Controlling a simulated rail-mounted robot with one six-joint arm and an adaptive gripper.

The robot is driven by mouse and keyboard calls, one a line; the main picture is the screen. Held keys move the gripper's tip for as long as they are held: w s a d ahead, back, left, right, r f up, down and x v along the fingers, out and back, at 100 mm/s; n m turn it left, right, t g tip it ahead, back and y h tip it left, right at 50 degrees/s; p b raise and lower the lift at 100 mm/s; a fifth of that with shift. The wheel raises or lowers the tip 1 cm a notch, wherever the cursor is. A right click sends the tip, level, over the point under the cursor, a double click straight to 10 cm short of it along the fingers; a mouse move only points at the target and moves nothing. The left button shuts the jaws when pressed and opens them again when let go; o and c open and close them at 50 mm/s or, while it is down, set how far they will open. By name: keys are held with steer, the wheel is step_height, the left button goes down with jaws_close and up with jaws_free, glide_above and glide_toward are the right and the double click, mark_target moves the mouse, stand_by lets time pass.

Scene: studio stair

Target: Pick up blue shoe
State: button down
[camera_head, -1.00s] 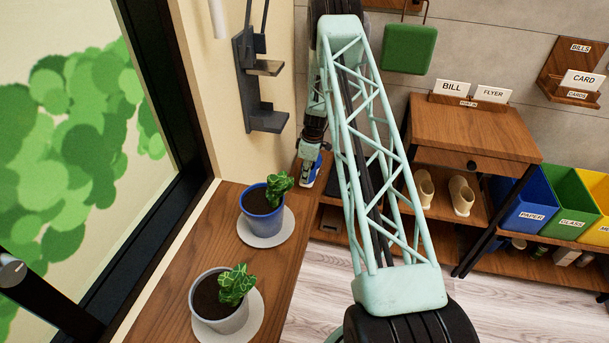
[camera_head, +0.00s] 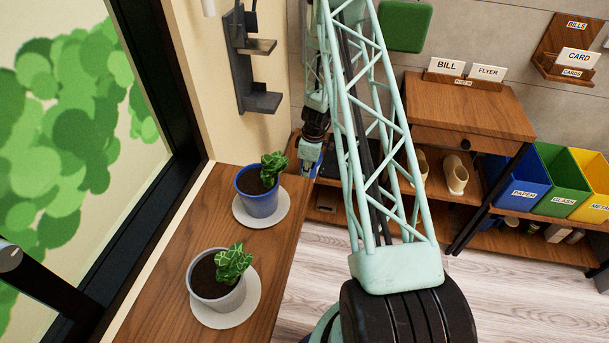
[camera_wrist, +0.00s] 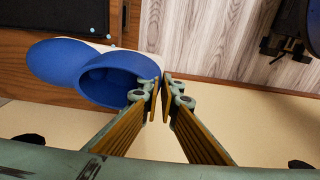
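The blue shoe (camera_wrist: 62,64) shows in the wrist view at the upper left, with its open top facing my gripper and a pale sole edge behind it. My gripper (camera_wrist: 159,92) has its two fingertips close together at the shoe's heel rim. The rim runs in between them, so the gripper looks shut on the heel wall. The exact contact is hidden by the fingers. In the head view, my gripper (camera_head: 308,168) is just beyond the far end of the window ledge, and only a small blue part of the shoe (camera_head: 319,165) shows, mostly hidden by my arm.
Two potted plants stand on the wooden ledge (camera_head: 235,325), the blue pot (camera_head: 260,204) nearer my gripper and the grey pot (camera_head: 216,299). A dark wall rack (camera_head: 261,102) hangs above. A wooden cabinet (camera_head: 468,105) holding tan shoes and coloured bins (camera_head: 563,180) stand at right.

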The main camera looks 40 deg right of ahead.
steer(key=shift+s, duration=0.2)
stand_by(0.6)
steer(key=s+d+b, duration=0.2)
steer(key=s+d, duration=0.6)
steer(key=s, duration=0.4)
steer(key=shift+s+d+r+b, duration=0.15)
steer(key=shift+r+b, duration=0.2)
steer(key=shift+r, duration=0.1)
steer(key=w+d+f+p, duration=0.1)
steer(key=w+d+p, duration=0.1)
steer(key=w+d, duration=0.8)
steer(key=shift+w+d+f+p, duration=0.25)
steer(key=shift+w+d+p, duration=0.1)
steer(key=shift+w, duration=0.7)
steer(key=shift+f+b, duration=0.5)
steer(key=shift+f, duration=1.45)
